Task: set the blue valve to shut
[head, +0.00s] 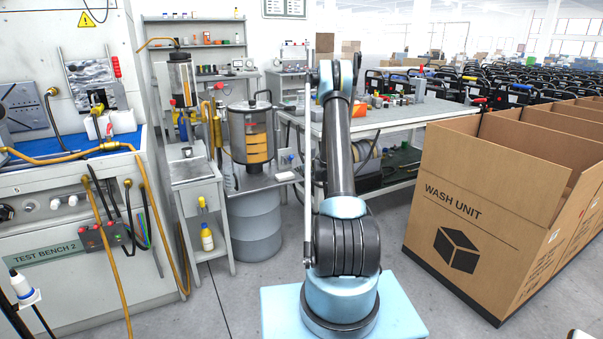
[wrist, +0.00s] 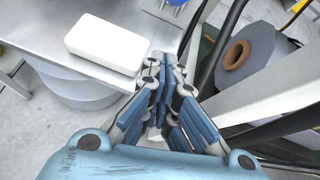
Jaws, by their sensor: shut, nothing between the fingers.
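My gripper (wrist: 163,62) is shut and empty in the wrist view, its fingers together beside the edge of a metal table. In the head view my arm hides it. I cannot make out a blue valve for certain. A small blue part (wrist: 176,2) shows at the top edge of the wrist view, beyond the fingertips and apart from them; its shape is cut off. In the head view a small blue-dark part (head: 182,130) sits on the stand below the glass cylinder (head: 181,80), too small to tell its setting.
A white block (wrist: 104,44) lies on the metal table left of my fingers. A grey roll with a brown core (wrist: 236,54) and a pale frame post are on the right. In the head view, a steel tank (head: 237,135) stands left of my arm and a wash unit carton (head: 470,205) right.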

